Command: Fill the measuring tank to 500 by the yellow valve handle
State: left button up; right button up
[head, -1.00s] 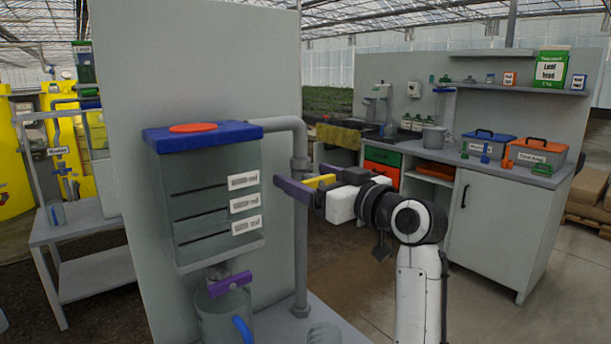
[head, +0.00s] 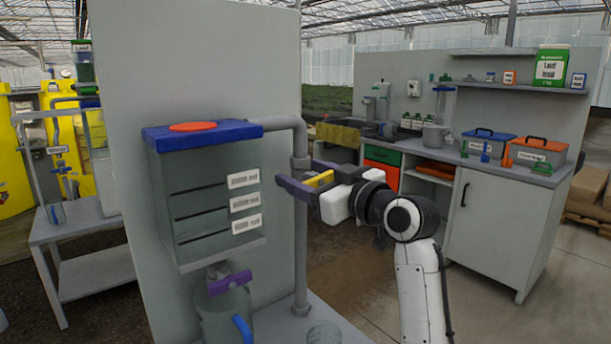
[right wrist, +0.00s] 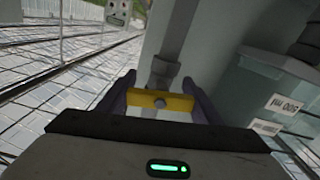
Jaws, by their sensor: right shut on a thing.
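The measuring tank (head: 215,205) is a clear box with a blue lid and an orange disc, fixed to a grey panel. It has three dark level lines with white labels; a label reading 500 ml (right wrist: 284,103) shows in the right wrist view. I can make out no liquid surface in it. The yellow valve handle (head: 320,180) sits at the grey pipe right of the tank. My right gripper (head: 302,175) is shut on this handle, which shows between its fingers in the right wrist view (right wrist: 160,103). My left gripper is not in view.
A purple handle (head: 230,281) sits on the outlet below the tank, above a grey vessel with a blue grip (head: 242,327). The grey vertical pipe (head: 300,250) stands close to my gripper. A workbench (head: 490,225) with toolboxes stands behind at right, and open floor lies between.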

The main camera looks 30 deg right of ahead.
jog(key=shift+n, duration=0.7)
jog(key=o, duration=1.1)
jog(key=shift+c, duration=0.2)
jog(key=s, duration=1)
jog(key=shift+s+d+b, duration=0.15)
jog(key=shift+d+b, duration=0.15)
jog(key=shift+d, duration=0.1)
